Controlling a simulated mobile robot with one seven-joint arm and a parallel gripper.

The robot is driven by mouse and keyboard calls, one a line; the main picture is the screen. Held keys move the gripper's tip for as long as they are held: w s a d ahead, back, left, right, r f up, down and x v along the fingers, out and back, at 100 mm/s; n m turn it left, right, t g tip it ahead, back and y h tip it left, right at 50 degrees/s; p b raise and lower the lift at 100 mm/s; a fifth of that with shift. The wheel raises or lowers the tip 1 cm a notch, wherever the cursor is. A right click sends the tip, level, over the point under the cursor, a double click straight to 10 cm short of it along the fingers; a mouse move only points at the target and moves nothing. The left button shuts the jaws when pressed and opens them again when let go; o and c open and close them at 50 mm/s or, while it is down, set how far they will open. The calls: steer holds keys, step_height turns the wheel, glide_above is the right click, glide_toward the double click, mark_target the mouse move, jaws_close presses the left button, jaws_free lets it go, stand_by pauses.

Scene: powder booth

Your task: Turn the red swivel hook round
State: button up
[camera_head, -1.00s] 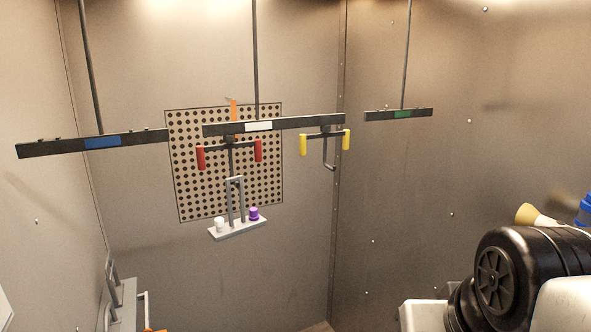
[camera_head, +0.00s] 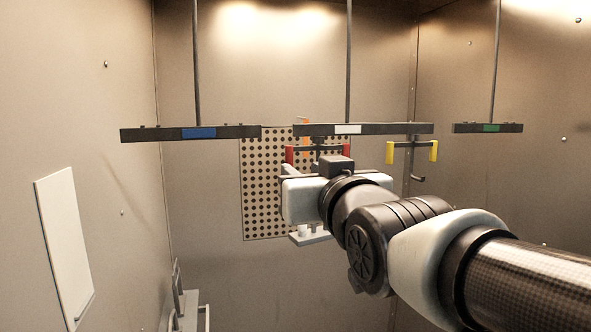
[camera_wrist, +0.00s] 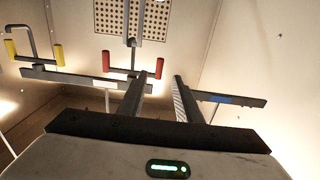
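The red swivel hook hangs under the white-marked bar. In the head view its left red grip (camera_head: 289,154) and right red grip (camera_head: 346,153) show, with my arm hiding its lower part. My gripper (camera_wrist: 159,80) is open and empty. In the wrist view, which is upside down, one red grip (camera_wrist: 159,68) shows between and just beyond the fingertips; I cannot tell whether they touch it. The other red grip (camera_wrist: 106,60) is to the left, outside the fingers.
The white-marked bar (camera_head: 390,129) runs just above my wrist. A hook with yellow grips (camera_head: 390,153) hangs to the right. Bars with blue (camera_head: 198,133) and green (camera_head: 491,128) marks hang either side. A perforated panel (camera_head: 262,200) is behind.

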mark_target(291, 163)
steer(key=shift+x, duration=5.15)
steer(key=shift+f, duration=0.1)
steer(key=c, duration=0.6)
